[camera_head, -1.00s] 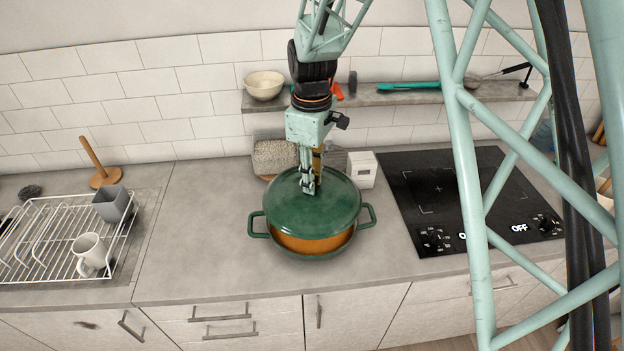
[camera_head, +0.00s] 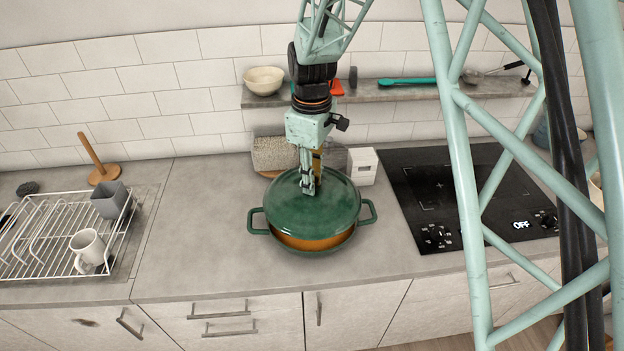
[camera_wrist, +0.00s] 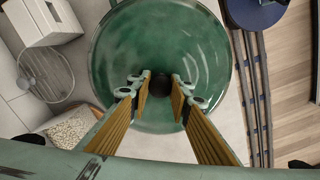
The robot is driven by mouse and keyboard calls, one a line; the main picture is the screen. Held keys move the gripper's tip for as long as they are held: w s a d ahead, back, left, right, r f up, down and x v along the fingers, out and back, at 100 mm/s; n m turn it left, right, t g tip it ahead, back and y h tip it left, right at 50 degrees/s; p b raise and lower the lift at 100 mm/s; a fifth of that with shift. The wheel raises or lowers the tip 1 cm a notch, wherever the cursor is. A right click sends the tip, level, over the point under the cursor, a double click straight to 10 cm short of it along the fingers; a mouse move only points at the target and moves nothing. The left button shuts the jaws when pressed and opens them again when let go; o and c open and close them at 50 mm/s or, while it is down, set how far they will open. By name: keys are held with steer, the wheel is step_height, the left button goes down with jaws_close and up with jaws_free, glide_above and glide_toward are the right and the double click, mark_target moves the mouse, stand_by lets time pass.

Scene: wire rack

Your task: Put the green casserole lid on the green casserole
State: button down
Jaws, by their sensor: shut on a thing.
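The green casserole lid (camera_head: 335,205) is over the green casserole (camera_head: 258,221) on the counter. It covers the back of the opening, and a strip of the orange inside shows along the front, so the lid looks tilted or not flush. My gripper (camera_head: 308,190) points down at the middle of the lid and is shut on its knob. In the wrist view the lid (camera_wrist: 205,45) fills the middle, with the dark knob between the fingertips of my gripper (camera_wrist: 160,88). Contact between lid and rim at the back is hidden.
A black cooktop (camera_head: 440,190) lies to the right. A white box (camera_head: 362,167) and a jar of grain (camera_head: 273,154) stand behind the casserole. A dish rack (camera_head: 50,250) with a mug (camera_head: 88,248) is at left. The counter in front is clear.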

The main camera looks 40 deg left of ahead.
steer(key=shift+f+b, duration=1)
steer(key=shift+f, duration=1)
steer(key=shift+f+b, duration=0.7)
steer(key=shift+f, duration=0.3)
stand_by(3.4)
steer(key=c, duration=2.3)
jaws_free()
steer(key=shift+o, duration=0.4)
steer(key=shift+o, duration=1.1)
steer(key=shift+r, duration=0.1)
